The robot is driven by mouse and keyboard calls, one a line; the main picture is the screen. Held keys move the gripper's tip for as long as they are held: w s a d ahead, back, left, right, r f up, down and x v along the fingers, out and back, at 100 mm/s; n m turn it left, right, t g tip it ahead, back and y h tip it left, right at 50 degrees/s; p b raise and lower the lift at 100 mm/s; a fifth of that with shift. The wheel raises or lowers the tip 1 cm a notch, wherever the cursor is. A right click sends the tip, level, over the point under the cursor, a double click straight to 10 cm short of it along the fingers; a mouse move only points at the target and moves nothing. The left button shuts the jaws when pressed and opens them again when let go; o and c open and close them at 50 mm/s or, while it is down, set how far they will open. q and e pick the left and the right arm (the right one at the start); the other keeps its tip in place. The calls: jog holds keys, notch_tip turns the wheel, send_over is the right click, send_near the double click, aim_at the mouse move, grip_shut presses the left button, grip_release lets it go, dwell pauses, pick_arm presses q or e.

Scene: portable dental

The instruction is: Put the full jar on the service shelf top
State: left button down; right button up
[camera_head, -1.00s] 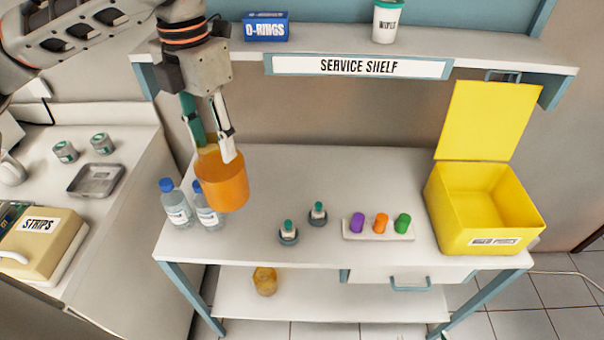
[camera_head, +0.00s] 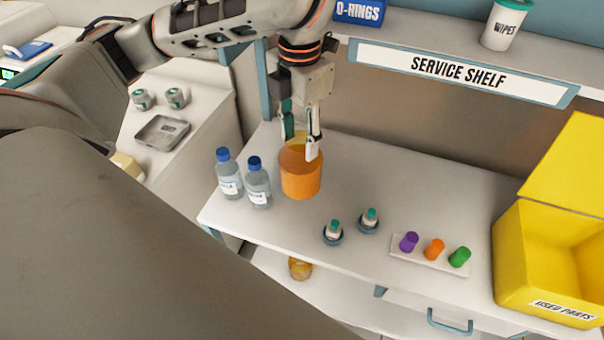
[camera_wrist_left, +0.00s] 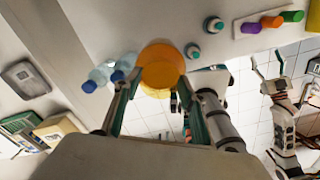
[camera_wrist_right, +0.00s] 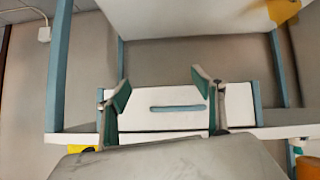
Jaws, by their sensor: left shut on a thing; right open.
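My left gripper (camera_head: 300,143) is shut on an orange jar (camera_head: 301,178), which stays upright at the left part of the white worktop (camera_head: 350,165). I cannot tell whether the jar touches the worktop. The jar also shows in the left wrist view (camera_wrist_left: 161,62), between the fingers. The upper shelf with the SERVICE SHELF sign (camera_head: 458,71) runs behind and above. A smaller amber jar (camera_head: 300,268) stands on the lower board. My right gripper (camera_wrist_right: 160,88) is open and empty, facing a white drawer front with a blue handle (camera_wrist_right: 177,108); it is not in the head view.
Two blue-capped bottles (camera_head: 228,173) (camera_head: 257,182) stand just left of the held jar. Two small teal-topped vials (camera_head: 333,232) (camera_head: 369,221), a strip of coloured pieces (camera_head: 430,254) and an open yellow bin (camera_head: 540,265) stand to the right. The upper shelf holds an O-RINGS box (camera_head: 359,11) and WIPES tub (camera_head: 505,24).

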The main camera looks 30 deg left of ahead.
aim_at(300, 162)
pick_arm(q)
notch_tip(300, 162, down, 6)
jog(key=shift+f+b, duration=0.2)
jog(key=shift+b, duration=0.6)
jog(key=shift+w+f, duration=0.1)
jog(key=shift+f, duration=0.4)
jog(key=shift+f+b, duration=0.7)
jog(key=shift+f, duration=1.25)
pick_arm(e)
jog(key=shift+w+a+y, duration=0.4)
jog(key=shift+w+a, duration=0.35)
jog(key=shift+a, duration=0.25)
pick_arm(q)
jog(key=c, duration=1.2)
grip_release()
jog(key=shift+f, duration=0.1)
pick_arm(e)
jog(key=shift+f, duration=0.1)
